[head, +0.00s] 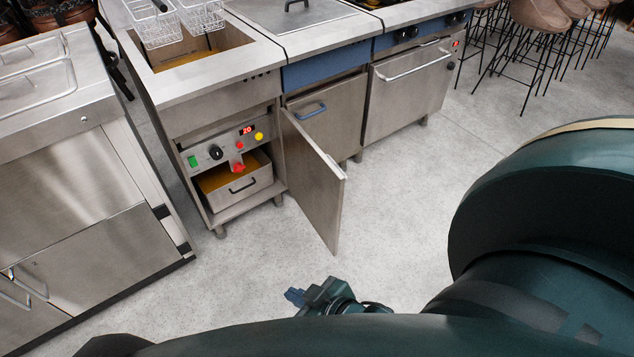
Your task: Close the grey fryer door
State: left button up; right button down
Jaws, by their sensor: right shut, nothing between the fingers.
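The grey fryer door (318,187) stands wide open in the head view, swung out into the aisle from its hinge on the right side of the fryer cabinet (222,95). My left gripper is not in view.
Fryer baskets (175,24) hang over the oil well. A neighbouring cabinet with a blue handle (311,110) and an oven (409,88) stand to the right. A steel counter (75,180) is on the left. Speckled floor (400,190) is clear right of the door; stools (540,30) stand far right.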

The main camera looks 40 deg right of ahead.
aim_at(316, 181)
jog(key=l+u, duration=0.1)
jog(key=l, duration=0.55)
jog(key=l+u, duration=0.1)
jog(key=l, duration=0.55)
jog(key=k+l+u, duration=0.1)
jog(key=l, duration=0.6)
jog(key=l+u, duration=0.1)
jog(key=l, duration=0.55)
jog(key=k+l+u, duration=0.1)
jog(key=l, duration=0.55)
jog(key=l+u, duration=0.1)
jog(key=l, duration=0.4)
jog(key=k+l, duration=0.1)
jog(key=l, duration=0.35)
jog(key=l+u, duration=0.15)
jog(key=l, duration=0.35)
jog(key=k, duration=0.05)
